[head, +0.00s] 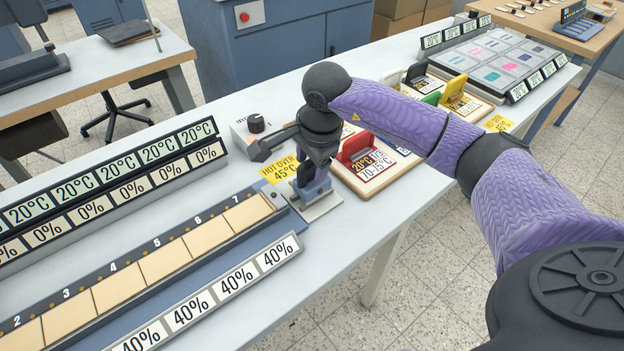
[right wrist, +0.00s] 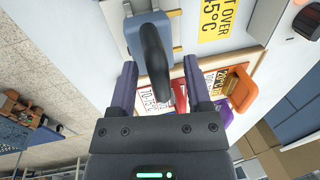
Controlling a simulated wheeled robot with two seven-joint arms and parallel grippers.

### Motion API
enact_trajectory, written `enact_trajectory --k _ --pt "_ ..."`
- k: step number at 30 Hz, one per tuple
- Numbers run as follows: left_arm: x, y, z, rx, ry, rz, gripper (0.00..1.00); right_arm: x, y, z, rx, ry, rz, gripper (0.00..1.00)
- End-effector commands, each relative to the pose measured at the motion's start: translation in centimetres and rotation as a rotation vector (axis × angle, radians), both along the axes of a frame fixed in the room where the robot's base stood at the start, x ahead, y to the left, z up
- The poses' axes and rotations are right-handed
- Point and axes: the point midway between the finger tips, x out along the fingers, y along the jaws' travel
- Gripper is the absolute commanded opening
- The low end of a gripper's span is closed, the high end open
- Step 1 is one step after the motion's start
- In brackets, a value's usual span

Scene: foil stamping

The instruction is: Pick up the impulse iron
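The impulse iron (head: 313,189) has a blue-grey body and stands on a pale plate (head: 322,209) beside the yellow "HOT OVER 45°C" label. In the right wrist view its black handle (right wrist: 152,58) rises from the blue-grey body (right wrist: 150,25). My right gripper (head: 318,165) is right over the iron, and its wrist hides the handle from the head. In the right wrist view the gripper (right wrist: 160,66) is open, with a purple finger on each side of the handle and gaps showing. My left gripper is not in view.
A control box with a black knob (head: 256,123) stands just behind the iron. A numbered strip rack (head: 137,274) lies to the left. A wooden board with a red clip (head: 355,147) and cards is close on the right. A sample tray (head: 490,57) stands farther off.

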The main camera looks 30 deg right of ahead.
Motion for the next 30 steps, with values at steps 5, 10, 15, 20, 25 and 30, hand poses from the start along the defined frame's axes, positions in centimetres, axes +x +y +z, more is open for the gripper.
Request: enact_trajectory --k 5,10,15,20,25,30 --pt "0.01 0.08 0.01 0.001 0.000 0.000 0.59 -0.01 0.01 0.04 0.001 0.000 0.000 0.24" --pt "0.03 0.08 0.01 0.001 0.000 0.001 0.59 -0.01 0.01 0.04 0.001 0.000 0.000 0.00" --pt "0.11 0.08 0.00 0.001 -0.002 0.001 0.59 -0.01 0.02 0.04 0.001 0.000 0.000 0.00" --pt "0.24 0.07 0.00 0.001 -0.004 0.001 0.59 -0.01 0.02 0.05 0.001 0.000 0.000 0.00" --pt "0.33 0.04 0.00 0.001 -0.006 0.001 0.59 -0.01 0.03 0.05 0.001 0.000 0.000 0.00" --pt "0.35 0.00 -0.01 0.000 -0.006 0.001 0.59 -0.01 0.03 0.05 0.001 0.000 0.000 0.00"
